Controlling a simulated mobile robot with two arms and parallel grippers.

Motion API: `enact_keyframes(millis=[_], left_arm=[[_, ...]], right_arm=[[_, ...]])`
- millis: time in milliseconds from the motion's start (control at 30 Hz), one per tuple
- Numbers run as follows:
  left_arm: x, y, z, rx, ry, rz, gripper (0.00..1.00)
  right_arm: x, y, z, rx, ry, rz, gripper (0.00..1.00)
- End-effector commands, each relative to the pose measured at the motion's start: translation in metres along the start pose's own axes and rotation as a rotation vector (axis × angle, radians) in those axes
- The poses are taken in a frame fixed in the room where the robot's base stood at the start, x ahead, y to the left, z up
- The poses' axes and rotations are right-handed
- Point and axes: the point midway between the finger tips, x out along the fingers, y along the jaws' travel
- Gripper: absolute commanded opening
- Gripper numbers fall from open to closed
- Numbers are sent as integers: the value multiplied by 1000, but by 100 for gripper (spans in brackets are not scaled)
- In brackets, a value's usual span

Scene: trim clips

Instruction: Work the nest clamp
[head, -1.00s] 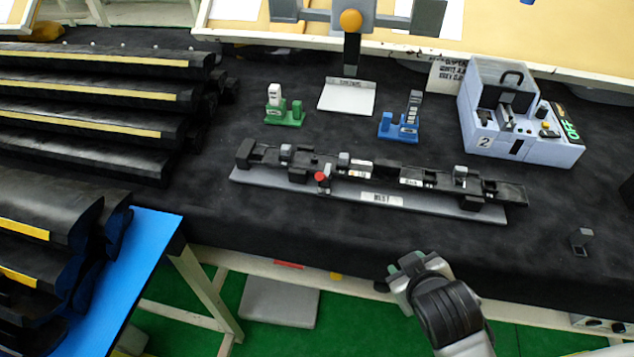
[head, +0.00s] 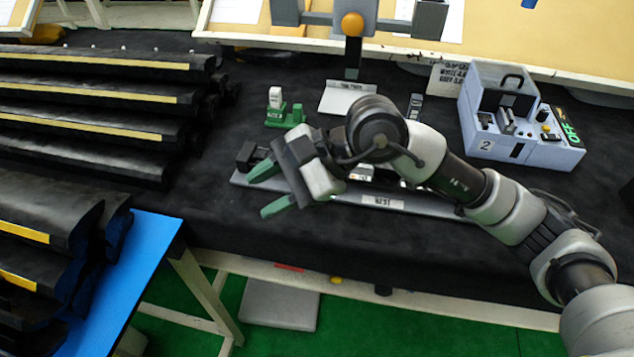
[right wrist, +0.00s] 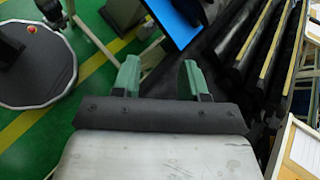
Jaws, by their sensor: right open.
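The nest (head: 410,204) is a long grey plate with a "NEST" label, lying on the black table cover. My right gripper (head: 264,191) is over its left end, open and empty, with green fingers pointing left. Its body and arm hide most of the black bar on the nest, and the clamp's red knob is hidden too. A dark block (head: 246,154) at the nest's left end still shows. In the right wrist view the two green fingers (right wrist: 158,78) stand apart with nothing between them. My left gripper is not in view.
A green holder (head: 285,113) stands behind my right gripper. A blue-grey box marked 2 (head: 520,130) stands at the right. Black trim pieces (head: 90,95) are stacked at the left, near a blue surface (head: 135,265). The table's front strip is clear.

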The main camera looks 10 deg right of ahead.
Motion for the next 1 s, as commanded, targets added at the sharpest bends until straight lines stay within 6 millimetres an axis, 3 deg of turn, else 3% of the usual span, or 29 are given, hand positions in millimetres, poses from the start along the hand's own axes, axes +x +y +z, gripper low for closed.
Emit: enact_keyframes(millis=[33,133,233,367,467,1000], left_arm=[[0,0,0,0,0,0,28],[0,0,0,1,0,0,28],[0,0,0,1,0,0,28],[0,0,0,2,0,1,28],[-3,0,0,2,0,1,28],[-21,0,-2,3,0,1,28]], right_arm=[[-12,-5,-21,-88,168,44,43],[-39,-12,-58,-203,450,134,43],[-65,-19,-79,-258,638,196,43],[-82,-22,-92,-280,755,237,43],[-80,-22,-99,-282,773,247,43],[-17,-12,-161,-280,766,245,43]])
